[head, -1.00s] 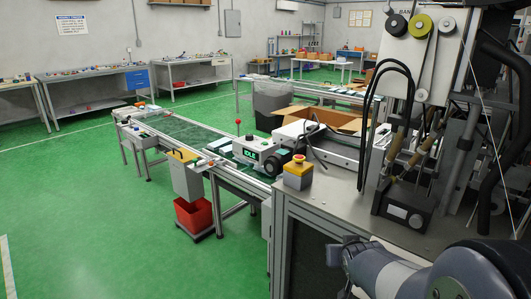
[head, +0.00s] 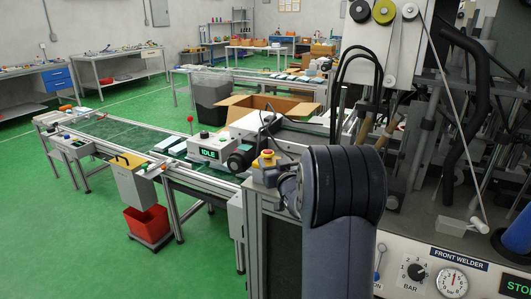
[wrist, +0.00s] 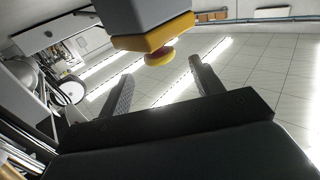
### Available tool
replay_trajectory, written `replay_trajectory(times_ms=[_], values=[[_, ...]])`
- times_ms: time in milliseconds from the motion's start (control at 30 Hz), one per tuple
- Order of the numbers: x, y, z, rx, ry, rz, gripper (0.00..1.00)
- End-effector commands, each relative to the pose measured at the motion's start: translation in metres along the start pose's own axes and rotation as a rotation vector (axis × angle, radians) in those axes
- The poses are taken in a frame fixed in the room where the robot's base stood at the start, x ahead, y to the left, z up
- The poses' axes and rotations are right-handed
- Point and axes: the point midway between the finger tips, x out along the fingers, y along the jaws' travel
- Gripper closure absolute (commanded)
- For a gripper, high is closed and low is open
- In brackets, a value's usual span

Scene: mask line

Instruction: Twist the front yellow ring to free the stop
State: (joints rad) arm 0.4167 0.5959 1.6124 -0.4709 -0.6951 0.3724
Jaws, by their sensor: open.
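The emergency stop is a small post with a yellow top (head: 266,156) and a red button, at the near end of the conveyor in the head view. My arm partly covers it there. In the wrist view the stop hangs from the top, upside down: a grey body, a yellow block (wrist: 150,38) and a round yellow-and-red knob (wrist: 159,56). My gripper (wrist: 161,68) is open and empty, one finger to each side of the knob in the picture. I cannot tell how deep the knob lies between them. In the head view my arm hides the fingers.
The front welder panel (head: 455,278) with dials stands at the lower right. The conveyor (head: 110,135) runs left, with a white unit reading IDLE (head: 208,152) beside the stop. A red bin (head: 147,223) stands on the floor. Green floor lies free at left.

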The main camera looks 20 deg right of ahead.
Motion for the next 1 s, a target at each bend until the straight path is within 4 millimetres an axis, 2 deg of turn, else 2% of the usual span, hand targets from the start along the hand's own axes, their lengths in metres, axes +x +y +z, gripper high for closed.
replay_trajectory(times_ms=[200,400,833,1000], values=[[0.037,-0.001,0.000,0.001,-0.002,0.000,0.38],[0.058,0.000,0.000,0.001,-0.002,0.001,0.38],[0.066,0.000,0.000,0.001,-0.001,0.001,0.38],[0.065,0.000,0.000,0.001,-0.001,0.001,0.51]])
